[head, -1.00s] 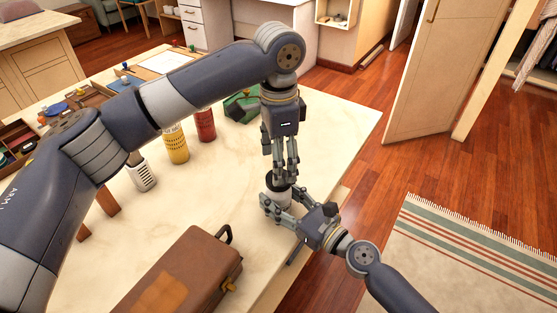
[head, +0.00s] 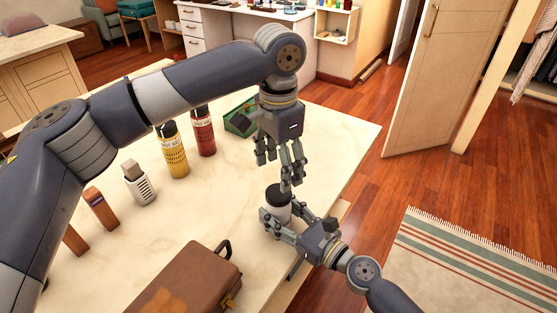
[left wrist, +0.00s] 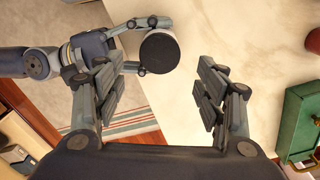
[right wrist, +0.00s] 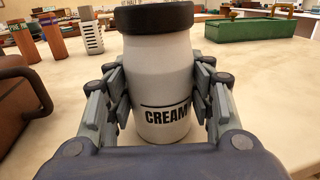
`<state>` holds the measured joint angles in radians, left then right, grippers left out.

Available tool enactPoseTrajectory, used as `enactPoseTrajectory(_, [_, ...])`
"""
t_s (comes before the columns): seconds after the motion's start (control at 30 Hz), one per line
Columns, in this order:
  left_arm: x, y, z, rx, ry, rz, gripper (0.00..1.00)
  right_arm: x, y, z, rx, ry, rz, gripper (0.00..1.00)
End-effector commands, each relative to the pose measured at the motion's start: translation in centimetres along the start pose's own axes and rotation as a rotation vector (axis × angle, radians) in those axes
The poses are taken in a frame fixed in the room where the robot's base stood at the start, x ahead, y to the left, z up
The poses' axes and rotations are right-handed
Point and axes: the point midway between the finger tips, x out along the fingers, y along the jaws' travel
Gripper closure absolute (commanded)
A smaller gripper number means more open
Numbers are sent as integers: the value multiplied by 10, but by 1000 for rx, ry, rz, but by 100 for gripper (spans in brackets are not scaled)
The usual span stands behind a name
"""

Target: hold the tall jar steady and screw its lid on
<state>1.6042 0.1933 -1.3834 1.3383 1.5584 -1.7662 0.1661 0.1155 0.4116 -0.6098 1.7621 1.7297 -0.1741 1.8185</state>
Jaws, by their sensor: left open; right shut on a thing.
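The tall jar (right wrist: 160,85) is white with the word CREAM on it and stands upright on the table in the right wrist view. Its black lid (right wrist: 154,17) sits level on the jar's mouth; I cannot tell how tight it is. The lid also shows from above in the left wrist view (left wrist: 159,52). My right gripper (head: 278,222) is shut around the jar's body from the side. My left gripper (head: 279,172) is open and empty above the jar, pointing down, with its fingers apart from the lid.
A brown case (head: 190,285) lies at the table's front. The table's right edge is close to the jar.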

Motion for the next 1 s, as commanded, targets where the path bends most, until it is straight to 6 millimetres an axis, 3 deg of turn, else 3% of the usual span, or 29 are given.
enactPoseTrajectory(0.4, [60, 0, 1, 1, -2, 0, 35, 0, 0, 1, 0, -1, 0, 100])
enactPoseTrajectory(0.83, [69, 0, 0, 1, -1, 0, 35, 0, 0, 1, 0, -1, 0, 100])
enactPoseTrajectory(1.0, [69, 0, 0, 1, -1, 0, 74, 0, 0, 1, 0, -1, 0, 100])
